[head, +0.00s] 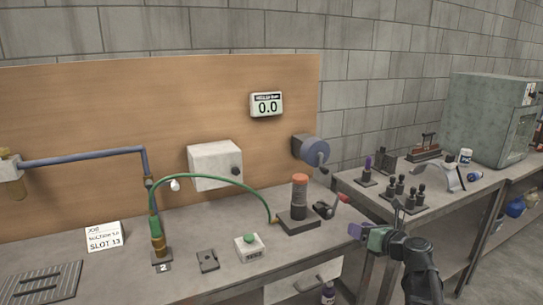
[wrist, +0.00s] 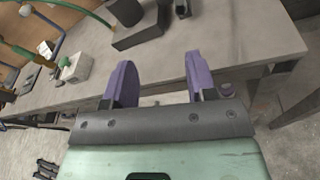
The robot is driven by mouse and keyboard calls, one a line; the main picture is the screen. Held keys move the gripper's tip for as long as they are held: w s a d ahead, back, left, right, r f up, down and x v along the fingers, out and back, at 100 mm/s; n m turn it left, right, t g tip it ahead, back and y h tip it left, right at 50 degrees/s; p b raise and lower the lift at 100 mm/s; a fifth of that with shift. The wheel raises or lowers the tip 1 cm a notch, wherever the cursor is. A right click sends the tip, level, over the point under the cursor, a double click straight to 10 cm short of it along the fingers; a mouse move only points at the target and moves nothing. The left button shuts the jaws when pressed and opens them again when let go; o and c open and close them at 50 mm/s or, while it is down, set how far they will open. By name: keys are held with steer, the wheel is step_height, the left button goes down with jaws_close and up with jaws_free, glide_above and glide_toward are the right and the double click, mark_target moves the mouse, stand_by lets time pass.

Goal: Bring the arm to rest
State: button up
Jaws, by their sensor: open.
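My gripper (head: 362,226) is at the front right of the main bench in the head view, beside the gap between the two benches. In the wrist view its two purple fingers (wrist: 160,80) are spread apart with nothing between them. The arm behind it reaches in from the lower right. A dark cylinder with an orange top (head: 300,194) stands on a dark base (head: 298,221) to the left of the gripper, apart from it. The base also shows beyond the fingers in the wrist view (wrist: 138,34).
A green-button box (head: 249,247), a job card (head: 104,236) and a brass fitting with a green hose (head: 157,235) stand on the main bench (head: 205,285). The right bench (head: 450,205) holds several dark tools (head: 402,190) and a grey cabinet (head: 490,118). A wall display (head: 266,105) reads 0.0.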

steer(key=s+a+f+n+g+h+p, duration=0.1)
steer(key=s+a+f+n+g+p, duration=0.25)
steer(key=n, duration=0.65)
steer(key=s+a+f+n+g+h, duration=0.1)
steer(key=s+a+f+n+g, duration=0.2)
steer(key=s+n+g, duration=0.5)
steer(key=s+a+r+n+g+h+p, duration=0.1)
steer(key=s+a+r+n+h+p, duration=0.1)
steer(key=n, duration=0.5)
steer(key=s+a+r+n+g+h+p, duration=0.1)
steer(key=s+a+r+n+h+p, duration=0.1)
steer(key=s+a+n+h+p, duration=0.2)
steer(key=shift+s+n+p, duration=0.95)
steer(key=shift+s+n, duration=0.1)
steer(key=shift+n, duration=1.25)
